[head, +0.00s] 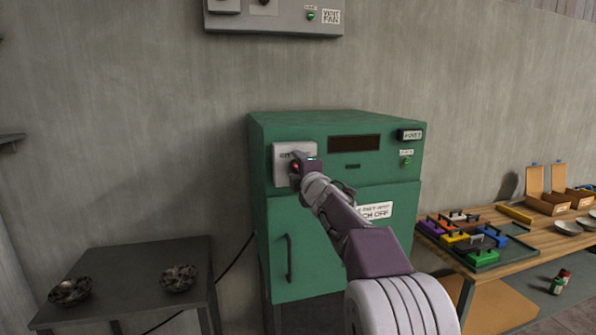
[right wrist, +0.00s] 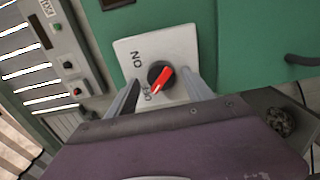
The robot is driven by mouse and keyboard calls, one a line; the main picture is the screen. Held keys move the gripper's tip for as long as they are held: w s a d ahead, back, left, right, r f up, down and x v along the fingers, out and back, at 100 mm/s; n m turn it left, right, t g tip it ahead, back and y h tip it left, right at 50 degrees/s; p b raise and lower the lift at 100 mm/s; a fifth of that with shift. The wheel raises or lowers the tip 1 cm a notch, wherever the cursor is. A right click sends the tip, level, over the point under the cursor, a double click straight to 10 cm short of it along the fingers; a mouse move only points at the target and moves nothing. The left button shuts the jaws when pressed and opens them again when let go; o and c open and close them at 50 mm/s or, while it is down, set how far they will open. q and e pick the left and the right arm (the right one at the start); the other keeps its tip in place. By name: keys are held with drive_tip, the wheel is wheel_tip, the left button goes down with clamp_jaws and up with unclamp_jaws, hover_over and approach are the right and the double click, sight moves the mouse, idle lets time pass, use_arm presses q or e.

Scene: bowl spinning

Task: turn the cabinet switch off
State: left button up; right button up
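The green cabinet (head: 335,235) stands against the wall, with a pale switch plate (head: 281,165) at its upper left. In the right wrist view, the switch (right wrist: 160,75) is a black round knob with a slanted red pointer (right wrist: 164,83). Its plate carries an ON label (right wrist: 136,59) and a partly readable OFF label (right wrist: 147,93). My right gripper (head: 297,168) is at the plate and hides most of the knob in the head view. Its fingers (right wrist: 160,92) are apart, one on each side of the knob; contact cannot be told. My left gripper is not in view.
A dark table (head: 140,262) with two dark bowls stands left of the cabinet. A wooden bench (head: 530,240) with a tray of colored blocks stands right. A grey control box (head: 270,20) hangs on the wall above. A cable (head: 238,254) runs from the cabinet's left side.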

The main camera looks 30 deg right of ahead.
drive_tip(key=shift+f, duration=0.1)
drive_tip(key=v, duration=0.9)
drive_tip(key=shift+b, duration=0.4)
